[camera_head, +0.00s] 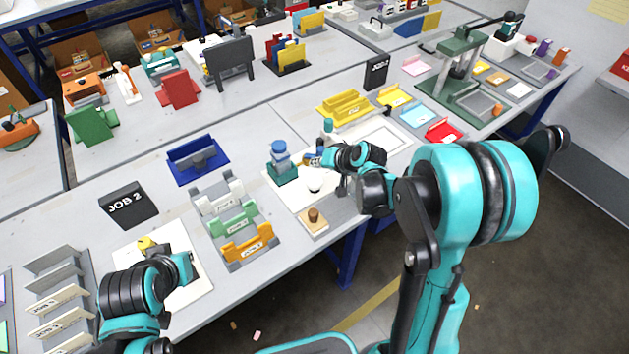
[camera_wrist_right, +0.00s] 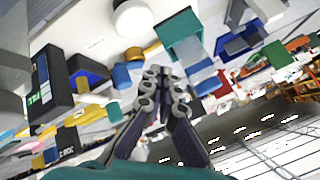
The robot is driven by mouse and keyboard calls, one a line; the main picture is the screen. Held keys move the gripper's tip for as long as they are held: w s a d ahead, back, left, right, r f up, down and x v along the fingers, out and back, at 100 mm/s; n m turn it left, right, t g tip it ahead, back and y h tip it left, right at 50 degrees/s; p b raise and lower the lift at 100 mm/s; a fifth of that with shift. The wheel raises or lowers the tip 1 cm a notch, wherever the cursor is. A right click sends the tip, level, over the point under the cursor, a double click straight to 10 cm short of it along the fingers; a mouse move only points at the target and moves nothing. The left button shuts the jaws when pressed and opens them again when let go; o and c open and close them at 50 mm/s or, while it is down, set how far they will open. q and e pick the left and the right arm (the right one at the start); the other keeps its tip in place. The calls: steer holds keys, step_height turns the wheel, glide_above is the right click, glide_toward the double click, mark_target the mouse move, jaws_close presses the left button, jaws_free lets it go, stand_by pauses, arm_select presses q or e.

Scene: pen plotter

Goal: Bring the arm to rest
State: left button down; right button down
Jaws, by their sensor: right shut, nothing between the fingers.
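My right arm reaches in from the right in the head view. Its gripper (camera_head: 312,159) is over the work table, close to the teal stand (camera_head: 283,170) with blue discs and above the white sheet's area. In the right wrist view, the dark fingers of the gripper (camera_wrist_right: 165,75) are together with nothing between them. A white round piece (camera_wrist_right: 133,18) and the teal stand (camera_wrist_right: 180,35) show beyond them. My left arm is at the lower left, its wrist over a white board (camera_head: 195,290). The fingers of the left gripper (camera_head: 186,267) cannot be made out.
A wooden block with a knob (camera_head: 314,222) sits at the table's front edge. Slotted holders (camera_head: 233,222), a blue holder (camera_head: 197,160) and a JOB 2 sign (camera_head: 128,205) stand left. A green press (camera_head: 462,75) and coloured trays are at the right. Bare table shows between them.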

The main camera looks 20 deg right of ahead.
steer(key=shift+r, duration=0.1)
stand_by(0.3)
steer(key=s+r+n+h, duration=0.2)
steer(key=s+r, duration=0.2)
steer(key=s, duration=0.8)
steer(key=s+r+n+g+h, duration=0.1)
steer(key=s+r, duration=0.3)
steer(key=s, duration=0.9)
steer(key=shift+r+n+h, duration=0.25)
steer(key=shift+n+h, duration=0.15)
steer(key=shift+h, duration=0.1)
steer(key=shift+a, duration=0.1)
steer(key=w+f+m+y+p, duration=0.2)
steer(key=w, duration=1)
steer(key=w+f+m+t+y+p, duration=0.1)
steer(key=w+f+y+p, duration=0.1)
steer(key=w, duration=1.1)
steer(key=shift+f+m, duration=0.4)
steer(key=shift+f, duration=0.05)
